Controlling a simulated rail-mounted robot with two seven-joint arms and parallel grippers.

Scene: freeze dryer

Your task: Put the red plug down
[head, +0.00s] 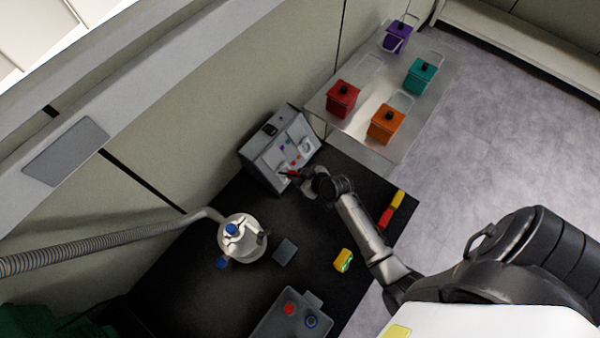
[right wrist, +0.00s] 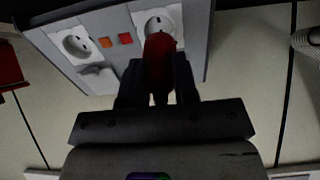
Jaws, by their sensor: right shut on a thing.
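The red plug (right wrist: 159,58) is between the fingers of my right gripper (right wrist: 158,88) in the right wrist view. It is in front of a round white socket (right wrist: 160,25) on the grey panel box; I cannot tell whether it touches the socket. In the head view my right gripper (head: 300,178) is at the front of the grey panel box (head: 270,165), at the far end of the black table (head: 215,200). The plug is small and dark red there. My left gripper is not in view.
A second socket (right wrist: 76,43) and red switches (right wrist: 125,38) are on the panel. A white vessel (head: 243,245) with a hose, a grey block (head: 285,251), a yellow-green item (head: 343,260) and a red-yellow item (head: 391,210) stand on the table. Colored boxes (head: 386,123) stand on a metal table behind.

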